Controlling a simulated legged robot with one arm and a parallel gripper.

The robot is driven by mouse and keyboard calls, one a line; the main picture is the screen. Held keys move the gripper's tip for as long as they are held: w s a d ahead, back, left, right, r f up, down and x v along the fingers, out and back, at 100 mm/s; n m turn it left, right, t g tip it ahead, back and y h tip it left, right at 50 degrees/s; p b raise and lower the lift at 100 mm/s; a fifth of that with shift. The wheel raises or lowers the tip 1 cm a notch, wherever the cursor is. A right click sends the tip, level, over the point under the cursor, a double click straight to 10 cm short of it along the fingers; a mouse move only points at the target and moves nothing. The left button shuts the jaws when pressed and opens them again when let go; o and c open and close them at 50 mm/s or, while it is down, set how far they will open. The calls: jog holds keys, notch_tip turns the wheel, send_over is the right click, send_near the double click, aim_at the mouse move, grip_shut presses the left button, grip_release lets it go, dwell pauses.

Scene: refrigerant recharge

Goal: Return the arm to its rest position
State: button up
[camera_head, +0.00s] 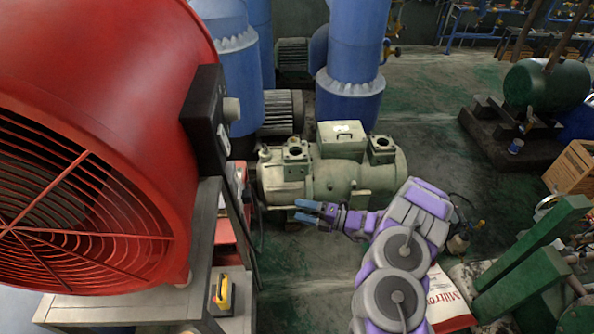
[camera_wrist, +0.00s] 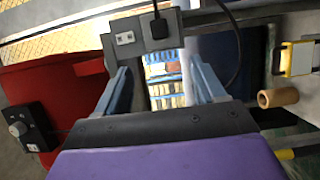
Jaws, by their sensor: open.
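My arm (camera_head: 400,260), purple and grey, reaches up from the bottom of the head view and bends to the left. My gripper (camera_head: 308,212) has blue fingers that stand apart with nothing between them. It is in front of the pale green compressor (camera_head: 335,172), over the floor in the picture; I cannot tell if there is contact. In the wrist view my gripper (camera_wrist: 160,85) shows its two fingers spread wide, with a grey socket box (camera_wrist: 142,38) and plug beyond them.
A big red fan (camera_head: 100,130) on a metal stand fills the left. A yellow-handled item (camera_head: 222,292) sits on the stand. Blue pipes (camera_head: 350,60) rise behind the compressor. Green beams (camera_head: 525,250), a white bag (camera_head: 447,300) and a wooden crate (camera_head: 572,170) are at right.

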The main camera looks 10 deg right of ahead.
jog(key=shift+a+r, duration=0.1)
jog(key=s+a+r+n+g+h, duration=0.1)
jog(key=s+a+r+n+g, duration=0.5)
jog(key=s+r+n, duration=0.4)
jog(key=s+a+r+n+g+h, duration=0.2)
jog(key=s+a+r+n+g, duration=0.5)
jog(key=r+n, duration=0.5)
jog(key=s+d+r+n+h, duration=0.25)
jog(key=s+n+h, duration=0.2)
jog(key=s, duration=0.35)
jog(key=s+d+r+n+h, duration=0.1)
jog(key=s+d+n+h, duration=0.2)
jog(key=s+n, duration=0.35)
jog(key=s+d+r+n+t+h, duration=0.1)
jog(key=s+d+n+t+h, duration=0.2)
jog(key=s+d+n+h, duration=0.3)
jog(key=s+d+n, duration=0.2)
jog(key=s+d, duration=0.2)
jog(key=d, duration=0.2)
jog(key=shift+s+t, duration=0.15)
jog(key=shift+t, duration=0.15)
